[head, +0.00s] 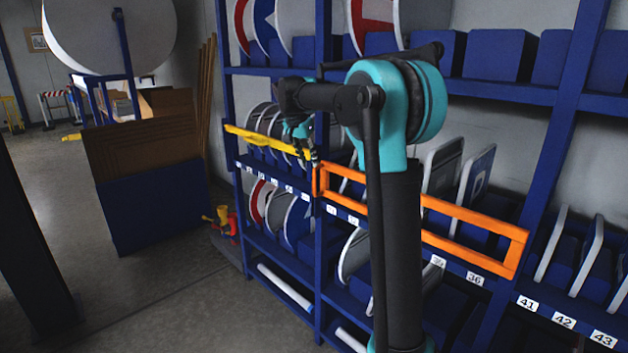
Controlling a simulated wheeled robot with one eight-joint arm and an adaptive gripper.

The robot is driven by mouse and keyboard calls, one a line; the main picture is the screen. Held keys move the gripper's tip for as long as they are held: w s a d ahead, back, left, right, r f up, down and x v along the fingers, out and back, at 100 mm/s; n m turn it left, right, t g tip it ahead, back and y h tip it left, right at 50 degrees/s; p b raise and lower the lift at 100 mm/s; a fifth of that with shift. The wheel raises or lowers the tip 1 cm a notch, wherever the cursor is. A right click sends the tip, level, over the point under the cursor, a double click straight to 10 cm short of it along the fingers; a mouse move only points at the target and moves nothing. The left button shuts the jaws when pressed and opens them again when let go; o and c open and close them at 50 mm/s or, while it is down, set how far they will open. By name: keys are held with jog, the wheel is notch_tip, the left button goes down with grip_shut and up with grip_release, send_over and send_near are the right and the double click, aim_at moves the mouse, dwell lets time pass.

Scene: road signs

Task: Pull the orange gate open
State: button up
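The orange gate (470,212) is a long open frame along the front of the middle shelf, right of a blue upright. My arm hides its middle part. Its left end shows just right of and below my gripper (303,150). My gripper is small and dark at this distance, beside the right end of a yellow bar (262,142). I cannot tell whether its fingers touch the bar or the gate, or whether they are open or shut.
Blue shelving (322,235) holds round and angular road signs in numbered slots. A cardboard box (140,135) stands on a blue bin (155,205) at left. A large white disc (110,35) stands behind. The grey floor (190,295) in front is clear.

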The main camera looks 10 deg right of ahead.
aim_at(314, 175)
jog(key=x, duration=0.9)
jog(key=shift+d+f, duration=0.15)
jog(key=shift+f, duration=0.25)
grip_shut()
